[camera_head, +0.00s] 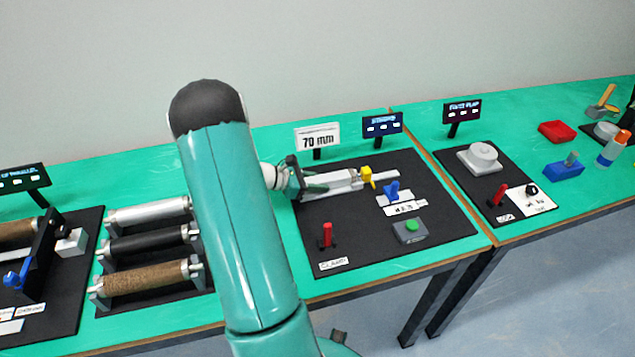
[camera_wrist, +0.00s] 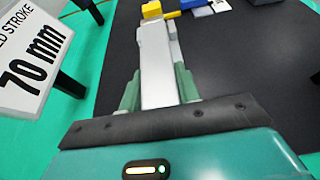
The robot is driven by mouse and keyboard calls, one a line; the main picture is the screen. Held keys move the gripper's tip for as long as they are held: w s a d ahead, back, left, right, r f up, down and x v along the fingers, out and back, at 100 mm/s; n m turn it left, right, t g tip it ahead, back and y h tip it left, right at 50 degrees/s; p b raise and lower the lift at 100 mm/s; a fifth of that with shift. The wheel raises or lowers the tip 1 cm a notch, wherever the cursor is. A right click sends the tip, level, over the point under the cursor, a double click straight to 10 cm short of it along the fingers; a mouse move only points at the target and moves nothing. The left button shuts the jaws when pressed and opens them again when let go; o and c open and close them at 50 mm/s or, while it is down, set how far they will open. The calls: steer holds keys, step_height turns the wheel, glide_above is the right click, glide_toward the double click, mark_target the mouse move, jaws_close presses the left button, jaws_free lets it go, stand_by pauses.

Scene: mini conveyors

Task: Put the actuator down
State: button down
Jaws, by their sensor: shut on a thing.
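The actuator (camera_head: 332,184) is a silver-grey bar with a yellow piece at its far end. In the head view it lies low over, or on, the black mat (camera_head: 440,215); I cannot tell if it touches. In the wrist view the actuator (camera_wrist: 157,65) points away from me, between the green fingers of my gripper (camera_wrist: 158,90), which is shut on it.
A "70 mm" sign (camera_head: 317,138) stands behind the actuator. A red lever (camera_head: 327,235), a blue valve (camera_head: 392,191) and a green button (camera_head: 411,226) are on the same mat. Rollers (camera_head: 150,245) stand to the left. The mat's front middle is clear.

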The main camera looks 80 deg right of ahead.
steer(key=c, duration=1)
jaws_free()
steer(key=shift+w+a+r, duration=0.1)
steer(key=shift+w+r, duration=0.1)
steer(key=shift+w, duration=0.1)
steer(key=v, duration=1.1)
steer(key=shift+w+a, duration=0.1)
steer(key=shift+w, duration=0.05)
